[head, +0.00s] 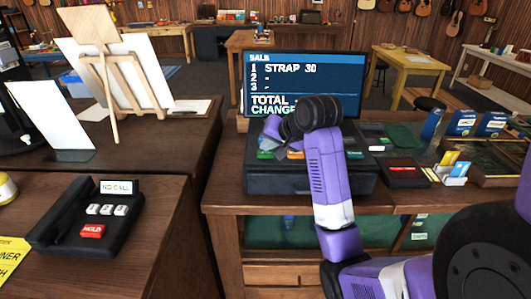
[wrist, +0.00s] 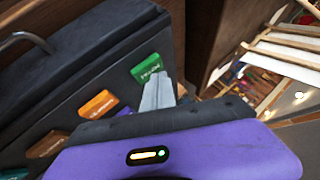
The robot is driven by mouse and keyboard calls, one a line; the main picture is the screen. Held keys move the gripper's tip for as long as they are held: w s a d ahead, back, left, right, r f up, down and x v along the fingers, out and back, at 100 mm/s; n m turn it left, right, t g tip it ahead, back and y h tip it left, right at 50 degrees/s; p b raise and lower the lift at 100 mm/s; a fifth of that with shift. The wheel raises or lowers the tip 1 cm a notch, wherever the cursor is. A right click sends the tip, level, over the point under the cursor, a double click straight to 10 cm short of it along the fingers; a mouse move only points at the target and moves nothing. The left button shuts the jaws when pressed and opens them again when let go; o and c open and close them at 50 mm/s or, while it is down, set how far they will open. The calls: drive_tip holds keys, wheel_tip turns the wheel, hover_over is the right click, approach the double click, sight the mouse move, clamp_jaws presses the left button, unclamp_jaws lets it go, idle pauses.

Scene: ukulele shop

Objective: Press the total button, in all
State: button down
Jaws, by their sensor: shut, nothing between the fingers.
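The cash register (head: 310,180) stands on the wooden counter. Its screen (head: 305,82) reads SALE, STRAP 30 on line 1, dashes on lines 2 and 3, then TOTAL and CHANGE, partly covered by my arm. In the wrist view, my gripper (wrist: 158,88) is shut and empty, its pale fingertips close beside a green button (wrist: 146,68). That button's label is too small to read surely, and I cannot tell whether they touch.
A black phone (head: 85,215) with a NO CALL display and red HOLD key sits on the left counter. An easel (head: 115,75) is behind left.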

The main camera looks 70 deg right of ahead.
sight(267, 154)
drive_tip(key=shift+f, duration=0.45)
idle(0.4)
idle(0.3)
drive_tip(key=shift+r+p, duration=0.9)
drive_tip(key=shift+p, duration=0.25)
wheel_tip(267, 154, up, 5)
drive_tip(key=p, duration=0.5)
idle(0.6)
